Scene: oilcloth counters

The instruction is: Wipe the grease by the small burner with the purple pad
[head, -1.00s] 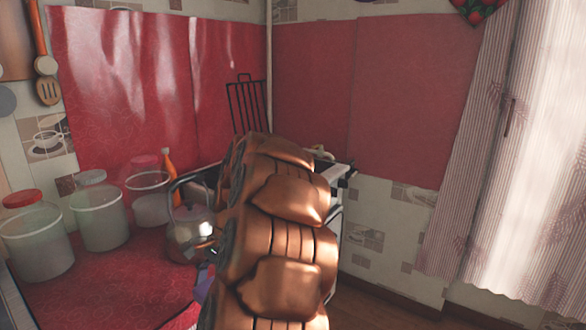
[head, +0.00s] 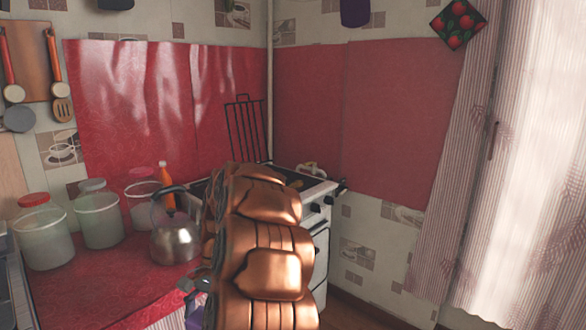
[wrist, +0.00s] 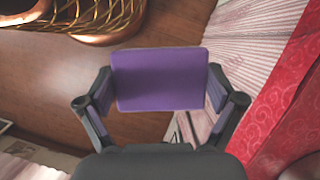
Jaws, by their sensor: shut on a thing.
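The purple pad (wrist: 158,78) is a flat rectangle held between the two fingers of my gripper (wrist: 160,98) in the wrist view. The fingers are shut on its left and right sides. In the head view my gripper (head: 193,290) is low, left of my copper arm, at the front of the red counter, with a bit of purple below it. The white stove (head: 318,212) stands behind my arm, in the back corner. My arm covers much of its top, so I cannot make out the small burner or any grease.
A steel kettle (head: 175,241) stands on the red oilcloth counter (head: 100,282), left of my arm. Several lidded jars (head: 98,222) and an orange bottle (head: 166,186) stand behind. A black rack (head: 245,128) leans at the stove's back. A curtain (head: 450,190) hangs right.

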